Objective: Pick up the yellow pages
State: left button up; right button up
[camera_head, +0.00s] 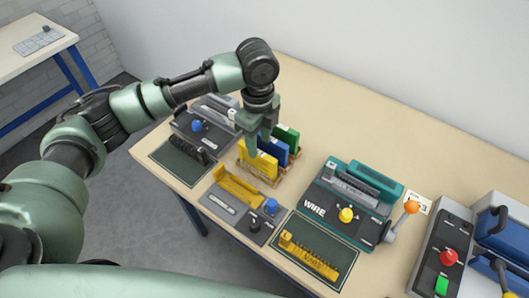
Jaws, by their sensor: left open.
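The yellow pages (256,163) stand upright at the front of a small wooden rack (262,180) on the table. Blue pages (278,150) and green pages (287,138) stand behind them in the rack. My left gripper (258,145) points down at the yellow pages from above, its fingers open at their top edge. The fingers hide part of the yellow and blue pages. I cannot tell whether a finger touches the pages. My right gripper is not in view.
A grey device with a yellow bar (238,187) lies just in front of the rack. A teal WIRE machine (325,208) stands to the right. A dark mat (342,262) holds a yellow comb-like piece (309,258). A grey machine (187,125) is at left. Bare tabletop lies behind.

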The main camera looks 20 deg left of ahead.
aim_at(258, 161)
pick_arm(q)
jog(key=f, duration=0.1)
jog(key=f+p, duration=0.1)
jog(key=shift+s+a+f, duration=0.3)
jog(key=shift+s+f, duration=0.05)
jog(key=f, duration=0.3)
jog(key=shift+w+f+p, duration=0.3)
jog(key=shift+p, duration=0.1)
jog(key=shift+f, duration=0.2)
grip_shut()
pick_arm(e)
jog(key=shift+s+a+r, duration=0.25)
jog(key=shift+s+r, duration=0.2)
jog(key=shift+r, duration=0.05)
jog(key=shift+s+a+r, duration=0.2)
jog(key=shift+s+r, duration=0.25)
